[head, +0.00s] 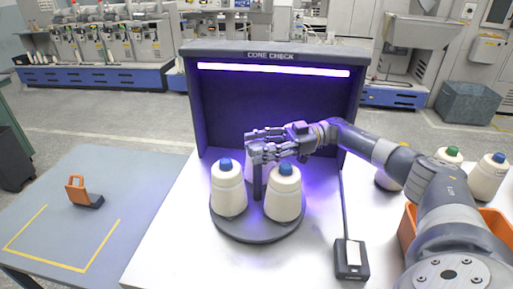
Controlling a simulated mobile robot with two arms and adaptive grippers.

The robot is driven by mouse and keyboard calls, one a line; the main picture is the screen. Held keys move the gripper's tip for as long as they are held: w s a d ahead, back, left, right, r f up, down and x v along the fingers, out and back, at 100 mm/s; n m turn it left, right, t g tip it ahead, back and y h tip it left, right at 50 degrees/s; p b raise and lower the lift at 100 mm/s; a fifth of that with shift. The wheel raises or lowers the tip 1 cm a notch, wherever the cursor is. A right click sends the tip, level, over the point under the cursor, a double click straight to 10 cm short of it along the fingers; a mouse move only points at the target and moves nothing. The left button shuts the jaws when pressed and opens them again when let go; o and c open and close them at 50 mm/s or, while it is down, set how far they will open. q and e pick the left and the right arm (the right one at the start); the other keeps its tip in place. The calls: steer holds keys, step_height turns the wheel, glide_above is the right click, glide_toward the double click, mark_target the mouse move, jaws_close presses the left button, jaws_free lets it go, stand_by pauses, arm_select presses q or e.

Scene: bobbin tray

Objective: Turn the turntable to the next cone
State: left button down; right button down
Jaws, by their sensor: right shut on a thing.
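The round dark turntable (254,232) stands on the white table in front of the cone check booth (225,110). Two cream cones with blue tips stand on it, a left cone (229,194) and a right cone (284,200). My right gripper (257,152) reaches in from the right and is shut on the top of the dark upright post (257,185) at the turntable's middle, between the cones. My left gripper is not in view.
An orange crate (498,222) and several cones (489,178) are at the right, partly behind my arm. An orange and black tool (84,192) lies on the blue-grey table at left.

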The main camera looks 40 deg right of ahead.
steer(key=shift+w+r, duration=0.1)
steer(key=shift+r, duration=0.2)
steer(key=c, duration=1)
jaws_free()
steer(key=shift+o, duration=0.2)
steer(key=shift+f, duration=0.2)
steer(key=v, duration=0.7)
steer(key=shift+d, duration=0.25)
